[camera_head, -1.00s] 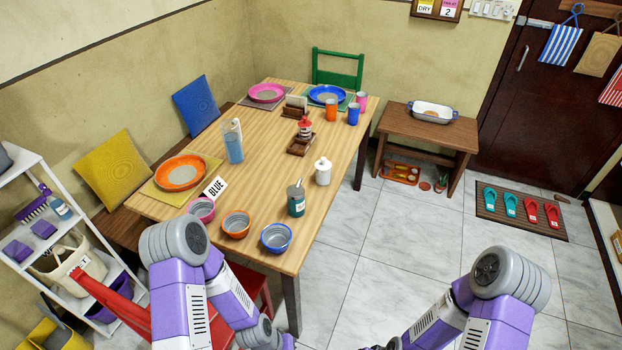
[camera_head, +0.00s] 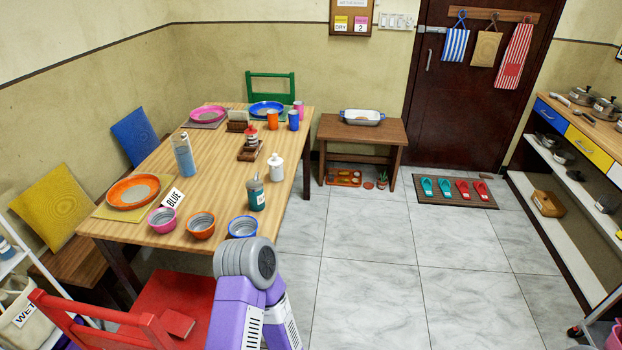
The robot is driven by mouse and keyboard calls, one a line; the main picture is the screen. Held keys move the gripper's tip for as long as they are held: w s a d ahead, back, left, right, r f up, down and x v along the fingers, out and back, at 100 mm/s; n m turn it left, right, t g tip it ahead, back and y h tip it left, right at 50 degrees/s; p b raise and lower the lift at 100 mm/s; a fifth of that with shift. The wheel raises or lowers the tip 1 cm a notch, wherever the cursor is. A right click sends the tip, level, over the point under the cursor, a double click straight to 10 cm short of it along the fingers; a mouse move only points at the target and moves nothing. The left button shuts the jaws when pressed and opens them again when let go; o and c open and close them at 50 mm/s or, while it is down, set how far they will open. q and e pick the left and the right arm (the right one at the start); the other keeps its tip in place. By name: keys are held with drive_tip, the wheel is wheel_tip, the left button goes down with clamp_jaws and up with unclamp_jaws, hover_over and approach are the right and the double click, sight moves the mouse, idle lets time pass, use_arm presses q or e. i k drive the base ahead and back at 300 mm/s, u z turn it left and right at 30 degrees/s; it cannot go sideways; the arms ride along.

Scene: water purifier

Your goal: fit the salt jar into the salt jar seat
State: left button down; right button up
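A white lidded jar (camera_head: 275,169), which looks like the salt jar, stands upright on the wooden dining table (camera_head: 222,176) near its right edge. A small wooden stand (camera_head: 249,154) lies behind it and to the left, and a red-topped bottle (camera_head: 251,138) stands at its back part. The front part of the stand looks bare and may be the salt jar seat, but it is too small to tell. The jar is apart from the stand. Neither gripper is in view; only a purple and grey link of my arm shows at the bottom.
A teal jar (camera_head: 256,194) and several bowls, including a blue one (camera_head: 243,227), stand at the near edge. A red chair (camera_head: 165,312) is at the table's near side. A low wooden bench (camera_head: 361,131) stands behind. The tiled floor (camera_head: 400,265) right of the table is clear.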

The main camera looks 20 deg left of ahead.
sight(246, 154)
drive_tip(key=z, duration=0.3)
drive_tip(key=i, duration=1.25)
drive_tip(key=u, duration=0.7)
drive_tip(key=i, duration=1.35)
drive_tip(key=u, duration=1.2)
